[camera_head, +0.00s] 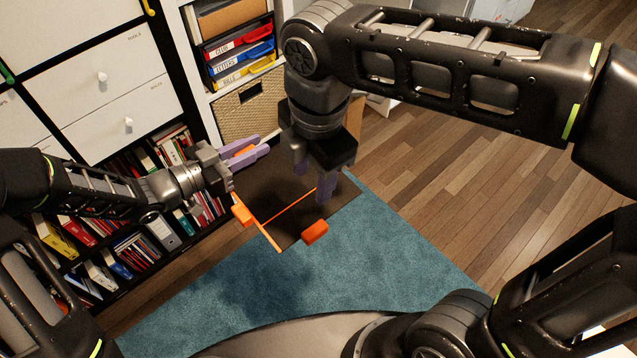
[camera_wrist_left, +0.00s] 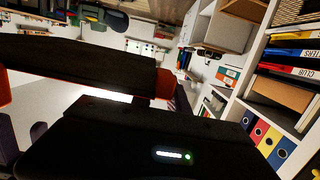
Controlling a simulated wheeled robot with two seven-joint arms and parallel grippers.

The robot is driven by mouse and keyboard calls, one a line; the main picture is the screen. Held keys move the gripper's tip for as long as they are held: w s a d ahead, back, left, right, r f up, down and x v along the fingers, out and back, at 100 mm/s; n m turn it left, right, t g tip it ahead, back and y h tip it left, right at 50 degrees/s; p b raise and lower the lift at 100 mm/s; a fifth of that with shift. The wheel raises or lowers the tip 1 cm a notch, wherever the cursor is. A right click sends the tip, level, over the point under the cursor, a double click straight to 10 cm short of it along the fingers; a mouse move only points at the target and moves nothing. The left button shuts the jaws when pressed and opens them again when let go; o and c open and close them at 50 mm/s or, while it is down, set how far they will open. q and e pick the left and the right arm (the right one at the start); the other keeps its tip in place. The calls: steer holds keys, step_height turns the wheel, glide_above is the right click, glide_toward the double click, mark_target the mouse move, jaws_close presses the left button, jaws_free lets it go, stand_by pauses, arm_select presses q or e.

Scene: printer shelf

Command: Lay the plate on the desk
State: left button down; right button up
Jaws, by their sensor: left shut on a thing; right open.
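The plate (camera_head: 275,203) is a dark, flat sheet with orange edging and orange corner pieces. In the head view it is held above the blue rug, in front of the shelves. My left gripper (camera_head: 250,151), with purple fingers, is shut on an orange piece at the plate's far left corner. In the left wrist view, the dark plate (camera_wrist_left: 80,65) with orange at its ends spans the upper left. My right gripper (camera_head: 327,188) is open, pointing down over the plate's right part; whether it touches the plate is unclear. I cannot make out the desk in the head view.
A white drawer unit (camera_head: 110,95) and a bookcase with binders (camera_head: 162,233) stand at the left. A shelf with coloured trays (camera_head: 240,57) and a wicker basket (camera_head: 248,108) stands behind the grippers. Rug (camera_head: 370,275) and wooden floor (camera_head: 430,180) lie open at the right.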

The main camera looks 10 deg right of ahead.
mark_target(318, 227)
steer(key=shift+s+d+r+n+h, duration=0.1)
steer(key=shift+s+d+n+h, duration=0.1)
steer(key=shift+s, duration=0.4)
steer(key=shift+s+d+n+h, duration=0.1)
steer(key=shift+s+n, duration=0.1)
steer(key=shift+s, duration=0.4)
steer(key=shift+a, duration=0.1)
step_height(318, 227, down, 12)
steer(key=shift+f, duration=0.1)
jaws_close()
stand_by(0.3)
